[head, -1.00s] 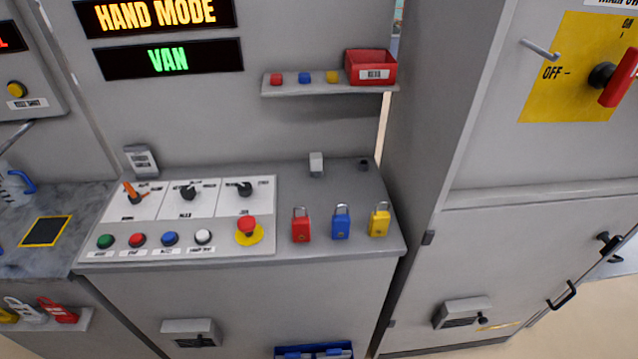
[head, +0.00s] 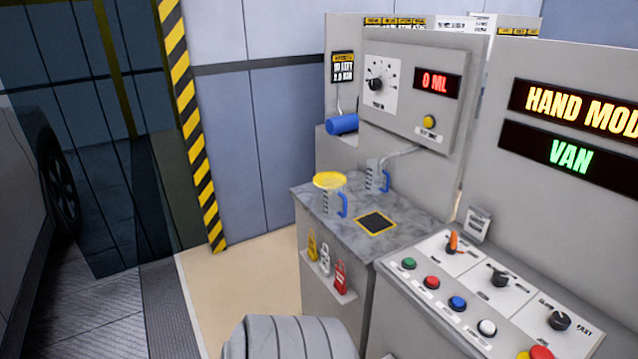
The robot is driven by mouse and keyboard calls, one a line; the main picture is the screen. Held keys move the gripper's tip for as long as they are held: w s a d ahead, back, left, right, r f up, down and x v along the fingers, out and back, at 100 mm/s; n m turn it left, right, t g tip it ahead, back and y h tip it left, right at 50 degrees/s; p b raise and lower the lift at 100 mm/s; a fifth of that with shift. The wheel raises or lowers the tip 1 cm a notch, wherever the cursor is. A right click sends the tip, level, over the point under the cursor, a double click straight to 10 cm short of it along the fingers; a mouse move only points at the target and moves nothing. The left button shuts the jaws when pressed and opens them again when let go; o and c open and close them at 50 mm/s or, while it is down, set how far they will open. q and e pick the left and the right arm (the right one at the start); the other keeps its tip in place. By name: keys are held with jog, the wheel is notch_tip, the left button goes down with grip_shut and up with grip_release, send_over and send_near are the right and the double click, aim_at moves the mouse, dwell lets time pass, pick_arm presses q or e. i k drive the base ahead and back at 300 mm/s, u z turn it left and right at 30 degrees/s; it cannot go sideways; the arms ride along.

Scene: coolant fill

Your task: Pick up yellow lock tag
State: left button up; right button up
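A yellow lock tag (head: 312,245) stands on a small ledge on the side of the grey fill counter. A white tag (head: 325,259) and a red tag (head: 340,278) stand beside it on the same ledge, nearer to me. The yellow tag is the farthest of the three. Neither gripper shows in the head view, so I cannot see whether either is open or shut.
The ledge (head: 325,283) sits below the marbled counter top (head: 397,232). On that top stand a yellow-topped jug (head: 330,192) with a blue handle and another blue-handled jug (head: 375,177). The control panel (head: 462,283) is at right. Beige floor (head: 240,290) is open left of the counter.

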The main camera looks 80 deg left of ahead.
aim_at(312, 251)
jog(key=z, duration=0.65)
jog(key=k, duration=0.15)
jog(key=u, duration=0.85)
jog(key=i, duration=0.2)
jog(key=u, duration=3.7)
jog(key=i, duration=3.65)
jog(key=z, duration=0.85)
